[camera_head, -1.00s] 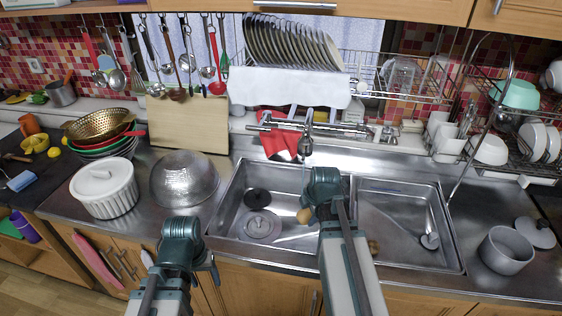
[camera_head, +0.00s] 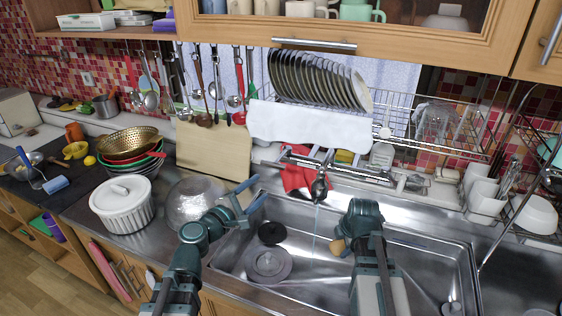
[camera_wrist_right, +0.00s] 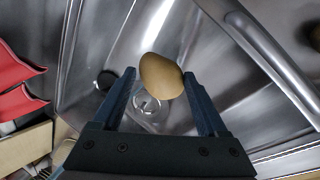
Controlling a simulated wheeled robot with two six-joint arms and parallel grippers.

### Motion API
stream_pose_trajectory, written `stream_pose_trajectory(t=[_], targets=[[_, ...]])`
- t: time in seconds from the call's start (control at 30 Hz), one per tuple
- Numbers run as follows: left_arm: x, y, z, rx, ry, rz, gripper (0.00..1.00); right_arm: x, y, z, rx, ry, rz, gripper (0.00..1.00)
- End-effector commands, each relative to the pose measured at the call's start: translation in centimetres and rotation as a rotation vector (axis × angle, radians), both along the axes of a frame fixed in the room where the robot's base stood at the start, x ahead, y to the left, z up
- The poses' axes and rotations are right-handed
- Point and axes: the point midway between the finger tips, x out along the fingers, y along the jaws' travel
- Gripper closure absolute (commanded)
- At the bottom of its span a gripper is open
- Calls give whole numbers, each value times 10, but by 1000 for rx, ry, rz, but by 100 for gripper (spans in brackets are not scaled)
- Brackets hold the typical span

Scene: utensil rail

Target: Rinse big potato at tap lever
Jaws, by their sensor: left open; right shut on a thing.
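The big potato (camera_head: 338,246) is tan and sits between the fingers of my right gripper (camera_head: 345,236), over the sink. In the right wrist view the potato (camera_wrist_right: 161,76) is held by the two fingertips (camera_wrist_right: 158,82). The tap (camera_head: 319,188) hangs from a metal bar fixture (camera_head: 345,168) at the back of the sink. A thin pale stream (camera_head: 315,222) shows below its spout. The potato is to the right of this stream, apart from it. The lever is hard to single out among the fixture's parts. My left gripper (camera_head: 252,200) is open and empty near the sink's back left corner.
A glass bowl (camera_head: 190,203) stands close to my left gripper, beside a white lidded pot (camera_head: 122,204). A red cloth (camera_head: 296,181) hangs behind the tap. A dark plug and a round drain cover (camera_head: 268,265) lie in the left basin. A dish rack (camera_head: 410,105) hangs above.

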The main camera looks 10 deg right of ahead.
Motion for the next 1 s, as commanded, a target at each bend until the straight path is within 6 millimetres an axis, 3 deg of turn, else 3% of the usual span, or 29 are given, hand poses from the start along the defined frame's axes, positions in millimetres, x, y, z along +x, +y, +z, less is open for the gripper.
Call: stream_pose_trajectory(t=[0.2, 0.47, 1.0], targets=[[11, 13, 11, -109, 35, 66, 37, 0, 0, 0, 0, 0, 0, 84], [17, 10, 12, -118, 39, 69, 37, 0, 0, 0, 0, 0, 0, 84], [86, -51, 12, -117, 38, 68, 37, 0, 0, 0, 0, 0, 0, 84]])
